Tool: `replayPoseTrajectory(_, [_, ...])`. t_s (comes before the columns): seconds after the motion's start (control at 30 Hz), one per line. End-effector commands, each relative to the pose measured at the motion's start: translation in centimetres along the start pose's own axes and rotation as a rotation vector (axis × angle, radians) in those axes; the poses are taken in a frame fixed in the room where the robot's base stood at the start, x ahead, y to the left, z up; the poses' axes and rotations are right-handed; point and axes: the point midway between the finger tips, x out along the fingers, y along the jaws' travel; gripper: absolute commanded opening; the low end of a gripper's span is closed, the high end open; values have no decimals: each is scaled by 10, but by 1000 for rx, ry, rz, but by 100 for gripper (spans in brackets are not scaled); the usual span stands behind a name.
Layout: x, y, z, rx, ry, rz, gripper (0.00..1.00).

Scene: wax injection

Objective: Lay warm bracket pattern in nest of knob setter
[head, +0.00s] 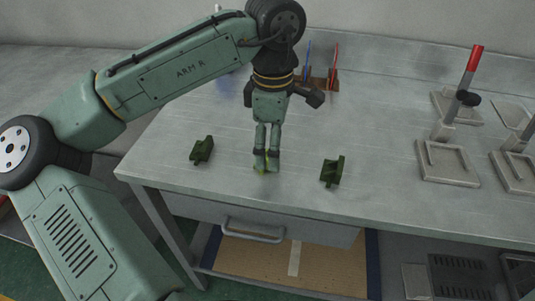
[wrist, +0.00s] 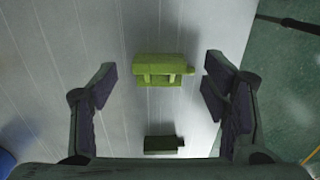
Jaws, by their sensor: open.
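A bright yellow-green bracket pattern (wrist: 163,69) lies on the bench in the wrist view, in line with the space between my fingers. In the head view only a bit of it (head: 260,170) shows at my fingertips. My gripper (head: 265,160) points down there, its open fingers also in the wrist view (wrist: 160,86). I see no finger closed on the bracket. Two dark green brackets lie left (head: 202,149) and right (head: 332,171) of my gripper; one dark bracket (wrist: 161,144) shows in the wrist view. A red-handled lever fixture (head: 448,160) with a flat plate stands right; I cannot tell whether it is the knob setter.
More flat-plated fixtures (head: 515,170) stand at the right edge. A brown rack (head: 322,84) with blue and red tools is behind my gripper. The bench top (head: 385,120) is clear between the right dark bracket and the fixtures. A drawer (head: 255,222) is below the front edge.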

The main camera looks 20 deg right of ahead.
Motion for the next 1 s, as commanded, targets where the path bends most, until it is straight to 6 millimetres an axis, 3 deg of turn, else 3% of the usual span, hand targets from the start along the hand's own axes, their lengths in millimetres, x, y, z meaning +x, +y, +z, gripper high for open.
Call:
replayPoseTrajectory(0.13, [14, 0, 0, 0, -1, -1, 68])
replayPoseTrajectory(0.4, [17, 0, 0, 0, -1, 1, 67])
replayPoseTrajectory(1.0, [16, 0, 0, 0, -1, 1, 27])
